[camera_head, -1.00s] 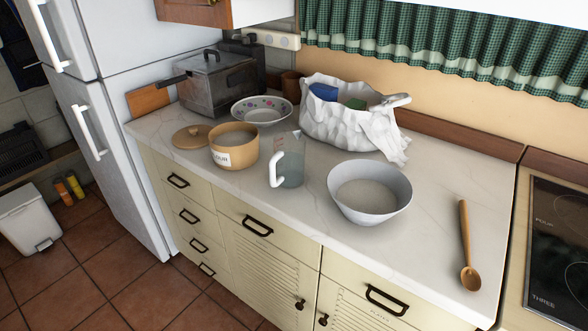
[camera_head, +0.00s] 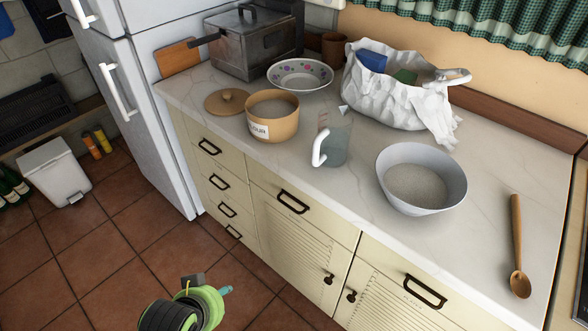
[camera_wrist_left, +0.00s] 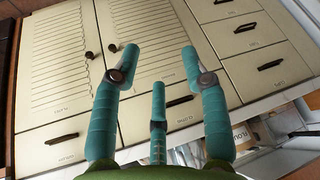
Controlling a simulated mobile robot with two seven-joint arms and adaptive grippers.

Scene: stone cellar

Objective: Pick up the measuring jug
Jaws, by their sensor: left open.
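The measuring jug (camera_head: 336,144) is clear grey-blue with a white handle on its left side. It stands upright near the front edge of the counter, between the flour pot and a grey bowl. My left gripper (camera_head: 223,291) is low in front of the cabinets, down and left of the jug and well apart from it. In the left wrist view my left gripper (camera_wrist_left: 158,62) has its teal fingers spread, with nothing between them. I cannot make out the jug clearly in that view. My right gripper is not in view.
The flour pot (camera_head: 273,121) stands left of the jug, the grey bowl (camera_head: 449,194) right of it, and a white bag (camera_head: 393,101) behind. A patterned bowl (camera_head: 283,80) and wooden spoon (camera_head: 516,240) are also on the counter (camera_head: 348,212). Cabinet handles (camera_head: 293,202) stick out below.

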